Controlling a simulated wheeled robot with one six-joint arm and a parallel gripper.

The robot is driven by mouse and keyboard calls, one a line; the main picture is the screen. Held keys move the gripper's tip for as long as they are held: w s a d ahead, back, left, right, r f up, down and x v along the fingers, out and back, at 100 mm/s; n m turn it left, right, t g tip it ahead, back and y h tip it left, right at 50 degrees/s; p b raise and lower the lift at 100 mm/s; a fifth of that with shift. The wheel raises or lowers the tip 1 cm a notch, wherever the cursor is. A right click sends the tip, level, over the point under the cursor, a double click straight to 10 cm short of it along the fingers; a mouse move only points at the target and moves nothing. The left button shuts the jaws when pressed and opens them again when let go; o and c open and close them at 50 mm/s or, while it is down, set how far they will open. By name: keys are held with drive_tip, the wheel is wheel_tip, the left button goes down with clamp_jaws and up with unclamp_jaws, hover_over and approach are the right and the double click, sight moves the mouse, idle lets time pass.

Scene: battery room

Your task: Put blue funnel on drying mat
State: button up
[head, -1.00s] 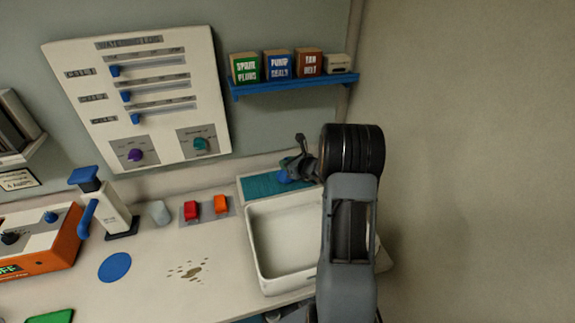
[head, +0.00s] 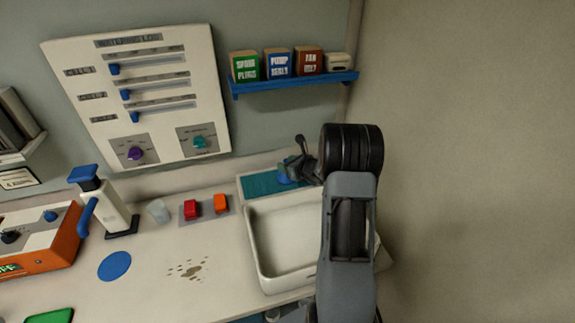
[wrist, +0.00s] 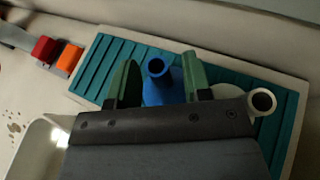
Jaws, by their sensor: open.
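The blue funnel (wrist: 160,82) stands spout up on the teal drying mat (wrist: 92,68) in the wrist view. My gripper (wrist: 156,76) is open, with one green finger on each side of the funnel and a gap showing beside it. In the head view the funnel (head: 284,178) is a small blue patch on the mat (head: 256,186), partly hidden by my gripper (head: 299,160). The funnel's lower part is hidden by my gripper in the wrist view.
A white sink basin (head: 252,246) lies just in front of the mat. A white round piece with a tube-like end (wrist: 262,101) is on the mat's right side. Red (head: 191,210) and orange (head: 221,203) switches are left of it. A blue shelf (head: 293,86) hangs above.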

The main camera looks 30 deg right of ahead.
drive_tip(key=shift+r, duration=0.1)
drive_tip(key=shift+r+p, duration=0.2)
drive_tip(key=shift+p, duration=0.15)
drive_tip(key=b+v, duration=0.2)
drive_tip(key=v, duration=0.9)
drive_tip(key=s+a+r+n+g+y, duration=0.15)
drive_tip(key=s+a+n+g, duration=0.25)
drive_tip(key=a+n, duration=0.55)
drive_tip(key=s+a+r+n+g+y, duration=0.1)
drive_tip(key=s+a+r+n+g, duration=0.3)
drive_tip(key=a+n, duration=0.55)
drive_tip(key=s+a+r+n+h, duration=0.2)
drive_tip(key=s+n+h, duration=0.4)
drive_tip(key=s+n, duration=0.4)
drive_tip(key=n, duration=0.3)
drive_tip(key=shift+s+a+n+g, duration=0.25)
drive_tip(key=shift+s+n+g, duration=0.05)
drive_tip(key=shift+s+n, duration=0.1)
